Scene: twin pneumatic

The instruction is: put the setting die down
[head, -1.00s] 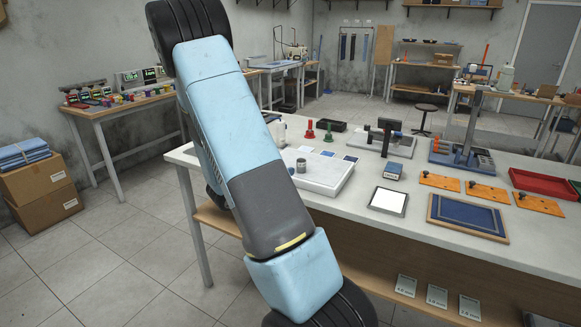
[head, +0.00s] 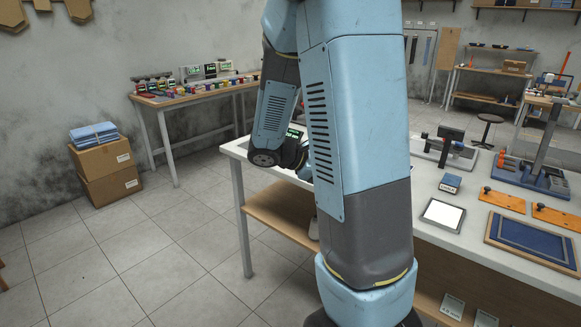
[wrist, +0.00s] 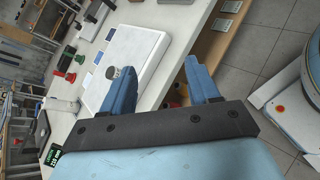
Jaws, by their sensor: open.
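In the wrist view my gripper (wrist: 160,66) has its two blue fingers spread wide, with nothing held between them. A small grey cylinder (wrist: 113,72), which looks like the setting die, stands on a white board (wrist: 142,48) on the bench. It is close beside the left fingertip in the picture and outside the gap between the fingers. I cannot tell whether the finger touches it. In the head view my arm hides the cylinder, the board and my fingers.
Cardboard boxes (head: 108,175) stand on the floor at left.

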